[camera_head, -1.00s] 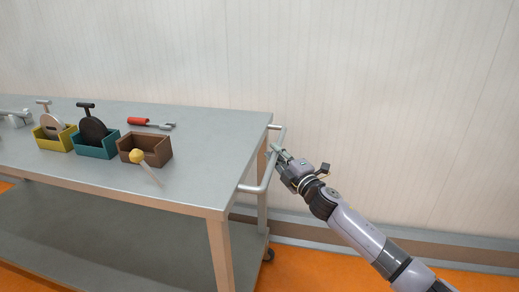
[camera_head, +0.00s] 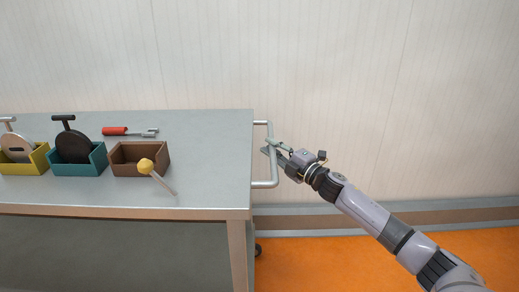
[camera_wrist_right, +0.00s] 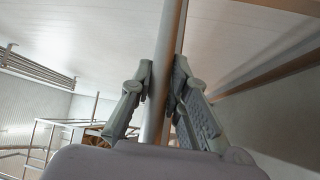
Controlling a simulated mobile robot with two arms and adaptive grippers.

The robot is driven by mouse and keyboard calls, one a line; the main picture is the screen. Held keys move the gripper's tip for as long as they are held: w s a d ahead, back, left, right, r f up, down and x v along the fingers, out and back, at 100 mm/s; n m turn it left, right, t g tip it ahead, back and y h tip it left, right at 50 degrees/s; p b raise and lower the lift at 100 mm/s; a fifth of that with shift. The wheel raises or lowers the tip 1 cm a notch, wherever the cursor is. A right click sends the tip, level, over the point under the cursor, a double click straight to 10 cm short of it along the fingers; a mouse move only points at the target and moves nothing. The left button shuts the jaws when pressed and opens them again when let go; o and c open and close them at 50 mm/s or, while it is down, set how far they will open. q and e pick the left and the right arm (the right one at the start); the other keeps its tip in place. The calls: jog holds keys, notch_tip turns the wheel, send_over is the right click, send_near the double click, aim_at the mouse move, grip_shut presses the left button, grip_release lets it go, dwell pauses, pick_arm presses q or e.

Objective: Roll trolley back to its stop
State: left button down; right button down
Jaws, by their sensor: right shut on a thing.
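The trolley (camera_head: 205,207) is a grey metal table on wheels with a lower shelf, at the left of the head view. Its push handle (camera_head: 264,184) sticks out from the right end as a bent metal bar. My right gripper (camera_head: 273,149) is at the middle of that handle. In the right wrist view the handle bar (camera_wrist_right: 158,100) runs between the two fingers of my right gripper (camera_wrist_right: 162,80), which are shut on it. My left gripper is in neither view. No stop for the trolley can be made out.
On the trolley top stand a yellow box (camera_head: 38,160), a teal box (camera_head: 92,167) and a brown box (camera_head: 158,157). A wall runs behind; orange floor (camera_head: 350,262) is open at right.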

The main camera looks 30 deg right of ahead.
jog(key=shift+s+d, duration=0.3)
jog(key=shift+d, duration=0.15)
jog(key=c, duration=1.5)
grip_release()
jog(key=shift+s+d, duration=0.1)
jog(key=shift+d, duration=0.1)
jog(key=shift+c, duration=0.2)
jog(key=shift+a, duration=0.1)
jog(key=v, duration=1.2)
